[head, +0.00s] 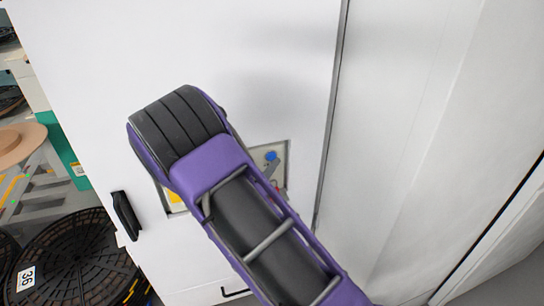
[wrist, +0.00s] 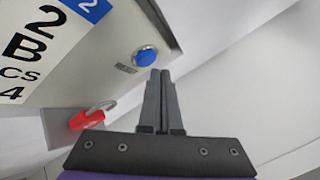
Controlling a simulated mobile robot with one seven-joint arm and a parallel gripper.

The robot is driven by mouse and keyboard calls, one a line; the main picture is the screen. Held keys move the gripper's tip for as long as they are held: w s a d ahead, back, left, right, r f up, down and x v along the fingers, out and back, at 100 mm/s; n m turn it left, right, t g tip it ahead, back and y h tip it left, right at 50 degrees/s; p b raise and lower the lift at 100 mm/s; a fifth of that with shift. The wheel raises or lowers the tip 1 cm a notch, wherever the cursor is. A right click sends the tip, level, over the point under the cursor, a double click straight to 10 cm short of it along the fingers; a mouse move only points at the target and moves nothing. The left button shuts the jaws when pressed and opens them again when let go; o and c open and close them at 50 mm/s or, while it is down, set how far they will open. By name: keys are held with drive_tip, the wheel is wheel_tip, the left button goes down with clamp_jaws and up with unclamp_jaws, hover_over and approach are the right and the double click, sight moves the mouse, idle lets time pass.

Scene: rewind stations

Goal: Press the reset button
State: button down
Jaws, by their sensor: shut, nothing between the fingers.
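The reset button is a round blue button (wrist: 146,56) with a metal ring on a beige panel, with a small dark label beside it. It also shows in the head view (head: 271,156), just right of my arm. My gripper (wrist: 162,72) is shut and empty. Its fingertips are close below and to the right of the blue button in the wrist view. I cannot tell whether they touch it. In the head view my purple and black arm covers much of the panel (head: 262,150), and the fingers are hidden behind it.
A red padlock (wrist: 87,119) hangs at the panel's lower edge. A white cabinet door (head: 270,60) surrounds the panel, with a black handle (head: 126,215) at left. A white wall (head: 400,120) stands at right. Black reels (head: 75,260) lie at lower left.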

drive_tip(key=shift+s, duration=0.15)
drive_tip(key=s, duration=0.2)
drive_tip(key=s+d+p, duration=0.1)
drive_tip(key=s, duration=0.1)
drive_tip(key=shift+s+d, duration=0.1)
drive_tip(key=shift+s, duration=0.25)
idle(0.9)
